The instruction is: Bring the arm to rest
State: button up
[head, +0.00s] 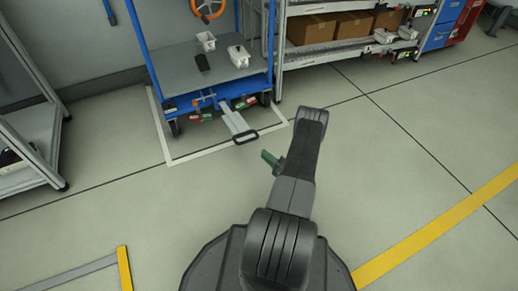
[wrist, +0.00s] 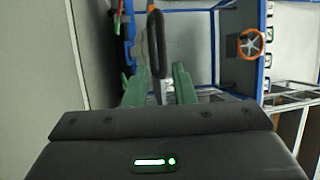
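My arm is folded out over the floor in front of my base in the head view. My gripper (head: 271,161) shows there as a small green piece at the left side of the arm, over bare floor and apart from the cart. In the wrist view its two green fingers (wrist: 157,84) stand apart with a gap between them. Nothing is held in the gap. The black loop of the cart's pull handle (wrist: 157,42) shows beyond the fingertips, and I see no contact with it.
A blue cart (head: 205,82) with white bins and a dark item stands ahead inside a white floor outline. A shelf with cardboard boxes (head: 352,25) is at the back right. A grey rack (head: 36,128) stands at left. Floor to the right is clear, with a yellow line (head: 440,228).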

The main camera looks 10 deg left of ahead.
aim_at(249, 141)
jog(key=shift+s+d+f, duration=0.15)
jog(key=shift+s+d, duration=0.2)
jog(key=shift+d, duration=0.15)
jog(key=shift+a, duration=0.1)
jog(key=b+x, duration=0.1)
jog(key=x, duration=0.3)
jog(key=b+x, duration=0.1)
jog(key=x, duration=0.4)
jog(key=r+b+x, duration=0.1)
jog(key=x, duration=0.4)
jog(key=shift+w+b, duration=0.1)
jog(key=shift+b, duration=0.2)
jog(key=shift+f, duration=0.1)
